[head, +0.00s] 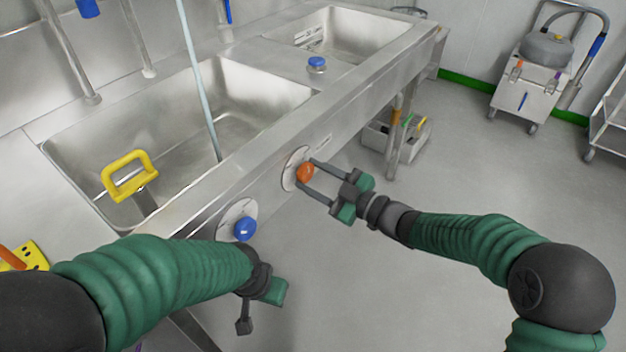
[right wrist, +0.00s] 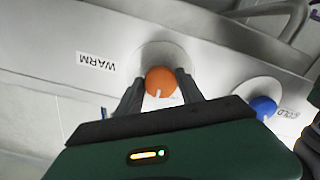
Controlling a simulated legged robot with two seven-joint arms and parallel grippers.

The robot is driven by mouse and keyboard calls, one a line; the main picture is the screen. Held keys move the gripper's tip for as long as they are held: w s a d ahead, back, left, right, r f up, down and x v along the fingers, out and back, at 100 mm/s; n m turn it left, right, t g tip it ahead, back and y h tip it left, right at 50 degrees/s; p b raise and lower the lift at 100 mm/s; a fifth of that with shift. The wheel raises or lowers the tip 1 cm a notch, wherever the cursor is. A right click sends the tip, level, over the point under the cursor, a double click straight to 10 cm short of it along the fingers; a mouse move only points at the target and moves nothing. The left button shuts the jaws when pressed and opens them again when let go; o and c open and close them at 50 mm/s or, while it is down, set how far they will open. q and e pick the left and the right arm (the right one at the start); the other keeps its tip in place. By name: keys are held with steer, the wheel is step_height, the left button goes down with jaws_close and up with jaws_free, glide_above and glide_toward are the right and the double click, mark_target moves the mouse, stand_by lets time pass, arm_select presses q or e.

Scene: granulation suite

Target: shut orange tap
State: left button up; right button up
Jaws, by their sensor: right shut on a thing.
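The orange tap (head: 304,172) is a round knob on a pale disc on the front panel of the steel sink. My right gripper (head: 308,177) has its fingers on either side of the knob and is shut on it. In the right wrist view the orange tap (right wrist: 161,81) sits between the two fingers (right wrist: 158,88), beside a WARM label. A thin white mark shows on the knob's lower part. My left gripper (head: 252,305) hangs below the blue knob, partly hidden by its own arm; its jaw state is unclear.
A blue knob (head: 245,229) is on the panel left of the orange one; it also shows in the right wrist view (right wrist: 263,106) by a COLD label. Pale water runs into the near basin (head: 262,88). A blue-lidded jar (head: 317,65) stands between basins.

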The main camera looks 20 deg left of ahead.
steer(key=n, duration=0.1)
steer(key=n+b, duration=0.2)
steer(key=shift+f+n, duration=0.25)
steer(key=shift+n, duration=0.15)
steer(key=n+b, duration=0.3)
steer(key=n, duration=0.1)
steer(key=shift+n, duration=0.3)
steer(key=o, duration=1.4)
steer(key=shift+r, duration=0.15)
steer(key=shift+r, duration=0.1)
steer(key=shift+d, duration=0.2)
steer(key=p+v, duration=0.4)
steer(key=v, duration=1.2)
steer(key=shift+d, duration=0.3)
